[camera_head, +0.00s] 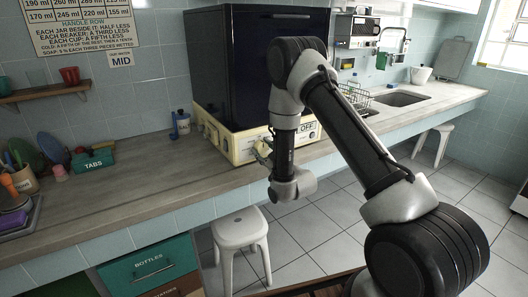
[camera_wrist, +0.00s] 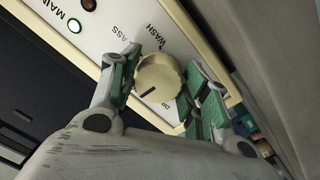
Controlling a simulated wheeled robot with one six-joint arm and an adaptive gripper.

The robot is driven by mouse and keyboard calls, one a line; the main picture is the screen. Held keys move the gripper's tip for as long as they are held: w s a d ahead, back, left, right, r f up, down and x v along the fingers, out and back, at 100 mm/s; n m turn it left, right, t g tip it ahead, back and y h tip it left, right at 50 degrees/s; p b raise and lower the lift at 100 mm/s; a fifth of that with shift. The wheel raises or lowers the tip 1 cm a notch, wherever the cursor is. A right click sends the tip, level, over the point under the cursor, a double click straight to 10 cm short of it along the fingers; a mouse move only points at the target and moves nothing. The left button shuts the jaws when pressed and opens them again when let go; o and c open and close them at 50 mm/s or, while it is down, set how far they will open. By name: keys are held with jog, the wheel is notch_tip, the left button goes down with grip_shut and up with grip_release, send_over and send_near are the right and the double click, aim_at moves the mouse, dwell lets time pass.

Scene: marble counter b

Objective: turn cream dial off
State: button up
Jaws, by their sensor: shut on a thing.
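The cream dial (camera_wrist: 157,82) sits on the pale front panel (camera_wrist: 95,15) of a machine, and a dark mark on it points to the lower left of the wrist view. Parts of the labels WASH and DR show around it. My gripper (camera_wrist: 163,78) has green-padded fingers on both sides of the dial and is shut on it. In the head view my gripper (camera_head: 263,150) is at the front of the cream machine base (camera_head: 238,150), with the dial hidden there. The word OFF shows on the panel to the right of my gripper.
A tall dark cabinet (camera_head: 240,65) stands on the machine base. A green lamp (camera_wrist: 74,26) by MAIN is near the dial. A white stool (camera_head: 241,231) is below the counter, whose left-middle top (camera_head: 130,190) is clear.

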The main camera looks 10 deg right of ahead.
jog(key=shift+n, duration=0.4)
jog(key=o, duration=1)
jog(key=v, duration=1.2)
jog(key=shift+f, duration=0.1)
